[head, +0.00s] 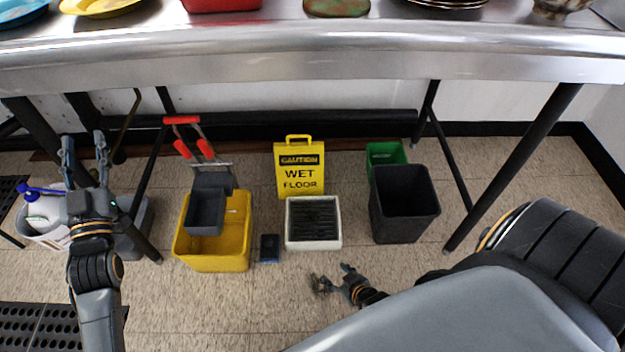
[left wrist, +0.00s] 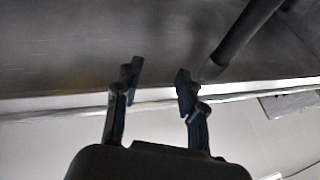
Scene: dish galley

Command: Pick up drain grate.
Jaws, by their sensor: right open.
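The drain grate (head: 313,222) appears as a dark slatted square inside a white square basin (head: 289,241) on the tiled floor, in the middle of the head view. My right gripper (head: 329,276) is open and empty, low over the floor just in front of the basin and apart from it. My left gripper (head: 83,142) is raised at the left, far from the grate, with its fingers spread and nothing between them. Its open fingers also show in the left wrist view (left wrist: 157,85), where the grate is not in view.
A yellow mop bucket (head: 212,262) stands left of the basin, with a small dark blue block (head: 270,248) between. A wet floor sign (head: 300,160) stands behind the basin, a black bin (head: 404,205) to its right. A steel counter (head: 310,62) overhangs.

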